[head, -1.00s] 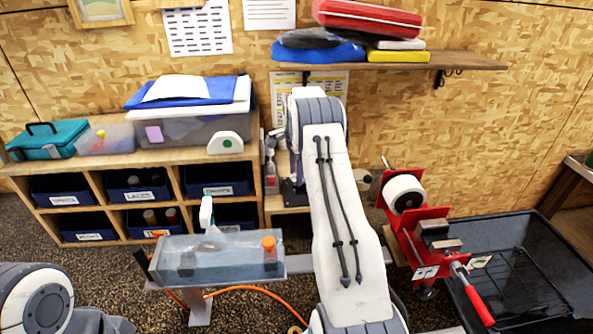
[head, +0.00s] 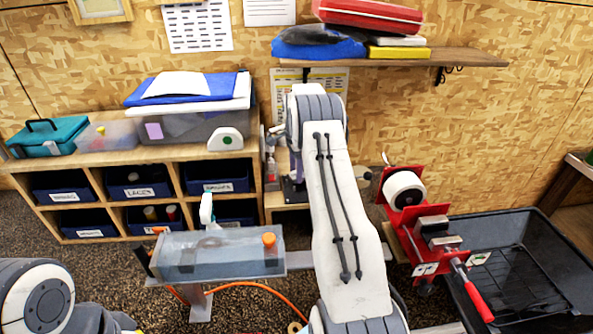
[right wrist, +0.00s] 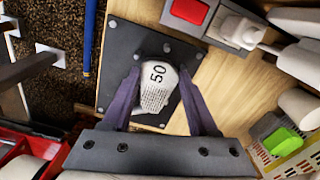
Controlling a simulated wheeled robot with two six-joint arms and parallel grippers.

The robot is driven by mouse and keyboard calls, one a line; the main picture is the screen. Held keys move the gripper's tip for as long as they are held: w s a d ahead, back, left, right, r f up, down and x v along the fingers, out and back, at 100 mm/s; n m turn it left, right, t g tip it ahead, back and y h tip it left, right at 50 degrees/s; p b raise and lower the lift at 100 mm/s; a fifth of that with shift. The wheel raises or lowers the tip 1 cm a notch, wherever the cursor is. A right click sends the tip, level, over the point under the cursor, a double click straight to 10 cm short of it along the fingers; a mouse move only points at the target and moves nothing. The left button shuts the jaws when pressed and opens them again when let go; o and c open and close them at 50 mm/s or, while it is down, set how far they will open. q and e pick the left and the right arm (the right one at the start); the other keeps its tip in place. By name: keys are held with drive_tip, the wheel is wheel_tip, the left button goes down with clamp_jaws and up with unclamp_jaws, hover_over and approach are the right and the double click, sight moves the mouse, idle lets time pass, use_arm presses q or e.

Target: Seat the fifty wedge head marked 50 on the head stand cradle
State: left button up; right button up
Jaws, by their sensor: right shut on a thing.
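The fifty wedge head (right wrist: 156,92), pale grey with a grooved face and "50" on it, is between the purple fingers of my right gripper (right wrist: 159,72) in the right wrist view. The fingers are shut on it. Behind it is a dark square plate (right wrist: 117,55) with bolts on a wooden surface; it looks like the head stand base. The cradle is hidden, and I cannot tell whether the head touches it. In the head view my right arm covers most of this spot. My left gripper is not in view.
A red and blue-grey block (right wrist: 190,10) stands near the plate in the right wrist view, with a green-topped item (right wrist: 282,140) at lower right. The head view shows a clear tank (head: 220,256), a red clamp device (head: 425,235) and a black tray (head: 540,250).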

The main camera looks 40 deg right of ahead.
drive_tip(key=shift+s+f, duration=0.1)
drive_tip(key=shift+f, duration=0.5)
idle(1.1)
drive_tip(key=o, duration=1.4)
drive_tip(key=shift+a, duration=0.1)
drive_tip(key=shift+o, duration=0.2)
drive_tip(key=shift+r, duration=0.1)
drive_tip(key=shift+r+p, duration=0.3)
drive_tip(key=shift+r, duration=0.15)
drive_tip(key=shift+r+p, duration=1.3)
drive_tip(key=shift+r, duration=1.75)
